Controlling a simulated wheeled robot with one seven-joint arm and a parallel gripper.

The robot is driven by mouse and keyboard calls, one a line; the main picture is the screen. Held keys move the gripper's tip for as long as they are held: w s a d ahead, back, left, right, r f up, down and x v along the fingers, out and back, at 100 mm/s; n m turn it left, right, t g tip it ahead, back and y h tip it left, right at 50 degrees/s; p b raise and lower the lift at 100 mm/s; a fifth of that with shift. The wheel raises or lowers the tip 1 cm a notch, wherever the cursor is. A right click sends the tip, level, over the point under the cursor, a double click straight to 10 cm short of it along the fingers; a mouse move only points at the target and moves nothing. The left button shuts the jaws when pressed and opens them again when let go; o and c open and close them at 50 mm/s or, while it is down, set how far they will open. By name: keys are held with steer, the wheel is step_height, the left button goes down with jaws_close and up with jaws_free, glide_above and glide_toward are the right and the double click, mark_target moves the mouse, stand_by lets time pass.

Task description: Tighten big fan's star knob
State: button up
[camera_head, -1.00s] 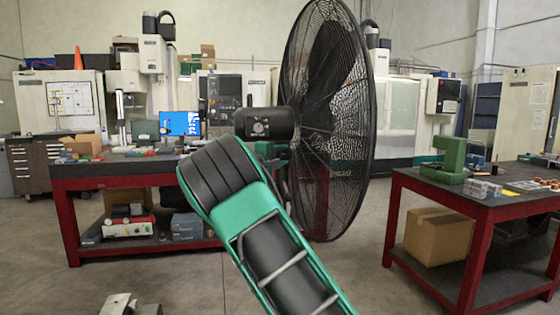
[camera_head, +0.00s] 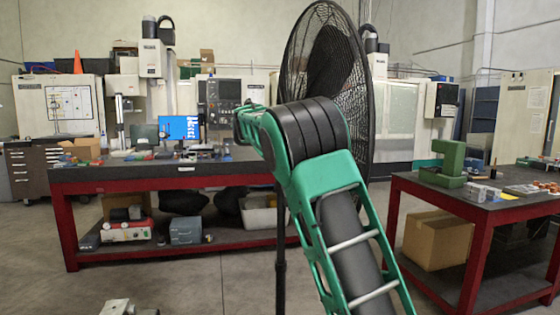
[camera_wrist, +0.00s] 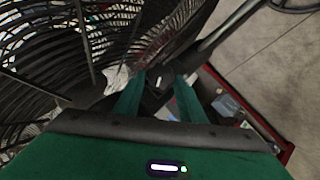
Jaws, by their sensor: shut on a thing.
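The big fan's black wire cage (camera_head: 303,55) stands upright in the middle of the head view, on a thin dark pole (camera_head: 281,245). My green and black arm covers its motor housing. In the wrist view, the green fingers of my gripper (camera_wrist: 158,88) close around a small dark star knob (camera_wrist: 158,79) beside the fan's dark pole (camera_wrist: 225,28). The fan cage (camera_wrist: 45,50) fills the upper left. The knob's shape is dim and partly hidden between the fingers.
A red-framed workbench (camera_head: 120,178) with a monitor and small parts stands behind the fan. A second red bench (camera_head: 475,209) at right carries a green machine part (camera_head: 447,165). Open floor (camera_head: 190,275) lies in front.

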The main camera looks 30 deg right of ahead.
steer(key=shift+f+m+y, duration=0.3)
steer(key=shift+f+y, duration=0.05)
steer(key=shift+y, duration=0.15)
steer(key=o, duration=1)
steer(key=shift+o, duration=0.2)
steer(key=shift+d+r, duration=0.1)
steer(key=shift+r, duration=0.1)
steer(key=shift+d+r, duration=0.1)
steer(key=shift+r, duration=0.05)
